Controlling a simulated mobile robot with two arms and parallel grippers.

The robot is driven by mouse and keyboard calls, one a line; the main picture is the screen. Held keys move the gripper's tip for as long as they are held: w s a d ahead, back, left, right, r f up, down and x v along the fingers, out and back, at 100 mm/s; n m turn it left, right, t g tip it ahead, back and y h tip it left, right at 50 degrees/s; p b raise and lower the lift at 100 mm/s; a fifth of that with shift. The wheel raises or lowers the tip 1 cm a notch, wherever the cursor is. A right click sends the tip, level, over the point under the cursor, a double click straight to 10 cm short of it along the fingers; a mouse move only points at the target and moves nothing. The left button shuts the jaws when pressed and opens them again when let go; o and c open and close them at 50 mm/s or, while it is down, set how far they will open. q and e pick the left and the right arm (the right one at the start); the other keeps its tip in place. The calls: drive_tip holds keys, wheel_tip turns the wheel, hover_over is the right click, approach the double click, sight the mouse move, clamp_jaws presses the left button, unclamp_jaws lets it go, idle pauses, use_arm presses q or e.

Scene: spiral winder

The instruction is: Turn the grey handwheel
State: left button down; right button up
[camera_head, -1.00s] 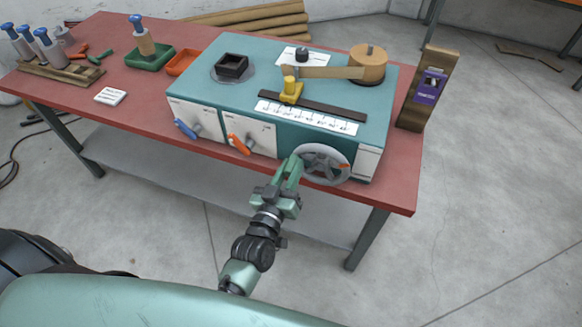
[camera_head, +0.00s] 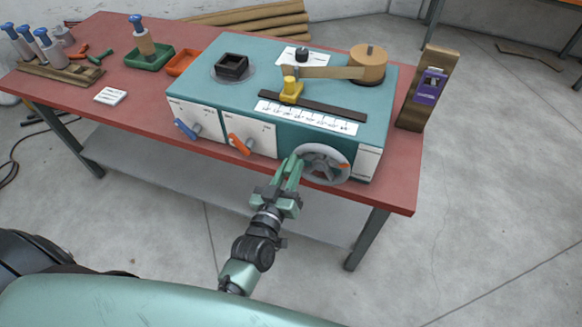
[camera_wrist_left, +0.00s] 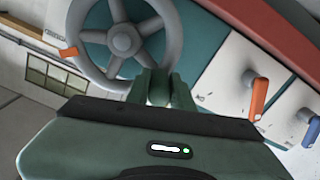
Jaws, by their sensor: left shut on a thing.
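The grey handwheel (camera_head: 325,166) is on the front face of the teal winder machine (camera_head: 235,105), near its right end. It has a rim, spokes, a hub and an orange mark on the right side of its rim. It also shows in the left wrist view (camera_wrist_left: 122,40), with the orange mark at the left there. My left gripper (camera_head: 296,164) is at the wheel's left rim and is shut on the rim. In the left wrist view its fingers (camera_wrist_left: 162,82) cover part of the rim. My right gripper is not in view.
An orange lever (camera_head: 240,144) and a blue lever (camera_head: 187,129) sit left of the wheel on the machine's front. A yellow guide (camera_head: 291,90) and a wooden spool (camera_head: 368,64) are on top. The red table (camera_head: 400,185) has its front edge just below the wheel.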

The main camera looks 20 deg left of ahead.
use_arm(q)
drive_tip(key=shift+f, duration=0.1)
idle(0.3)
drive_tip(key=shift+a+f+n+b, duration=0.15)
drive_tip(key=shift+f+n+b, duration=0.45)
drive_tip(key=shift+n, duration=0.7)
drive_tip(key=d+f+n+b, duration=0.7)
drive_tip(key=n+b, duration=0.1)
drive_tip(key=n, duration=1.1)
drive_tip(key=shift+s+d, duration=0.1)
drive_tip(key=c, duration=1.2)
unclamp_jaws()
drive_tip(key=shift+c, duration=0.2)
